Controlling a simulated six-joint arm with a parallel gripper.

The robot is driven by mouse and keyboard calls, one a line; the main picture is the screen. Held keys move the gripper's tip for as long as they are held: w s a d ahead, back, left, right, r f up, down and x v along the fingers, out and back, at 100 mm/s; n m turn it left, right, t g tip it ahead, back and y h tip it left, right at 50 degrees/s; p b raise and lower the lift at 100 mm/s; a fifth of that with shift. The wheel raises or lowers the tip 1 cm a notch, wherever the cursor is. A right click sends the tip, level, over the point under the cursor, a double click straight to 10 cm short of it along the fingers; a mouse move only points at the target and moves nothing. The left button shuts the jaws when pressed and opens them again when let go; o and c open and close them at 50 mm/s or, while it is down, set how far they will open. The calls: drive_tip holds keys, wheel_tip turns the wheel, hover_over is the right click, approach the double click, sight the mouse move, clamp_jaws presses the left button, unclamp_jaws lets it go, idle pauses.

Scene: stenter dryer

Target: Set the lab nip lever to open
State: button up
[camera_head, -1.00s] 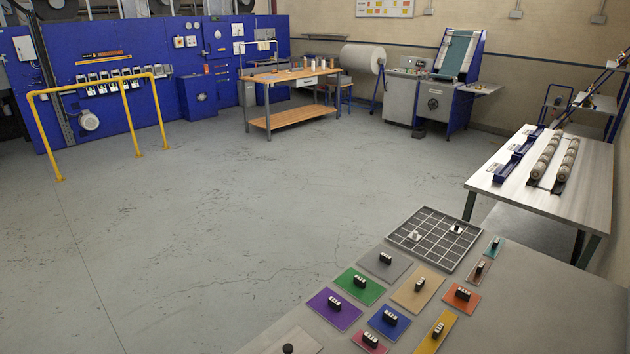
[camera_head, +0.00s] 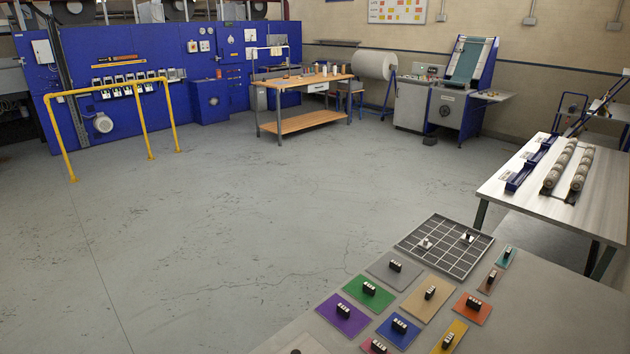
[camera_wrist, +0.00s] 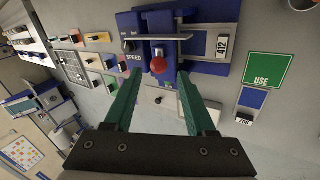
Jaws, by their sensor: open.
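In the wrist view, a red ball knob (camera_wrist: 158,64) stands on a blue unit (camera_wrist: 190,68) with a pale slotted plate; it looks like the end of a lever. I cannot read a nip label or tell the lever's setting. My gripper (camera_wrist: 155,82) is open, its two green fingers spread on either side below the knob. Nothing is between the fingers, and I see no contact with the knob. The gripper does not show in the head view.
In the head view, coloured plates with black blocks and a dark grid tray (camera_head: 444,246) lie on the grey table. The floor (camera_head: 230,220) beyond is open.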

drive_tip(key=v, duration=0.7)
drive_tip(key=shift+r, duration=0.25)
drive_tip(key=s+d+f+m+g+y, duration=0.4)
drive_tip(key=s+d+f+m+y, duration=0.1)
drive_tip(key=d+m, duration=0.5)
drive_tip(key=shift+s+f+m+g+y, duration=0.25)
drive_tip(key=shift+m+y, duration=0.35)
drive_tip(key=shift+m, duration=0.6)
drive_tip(key=shift+w, duration=0.1)
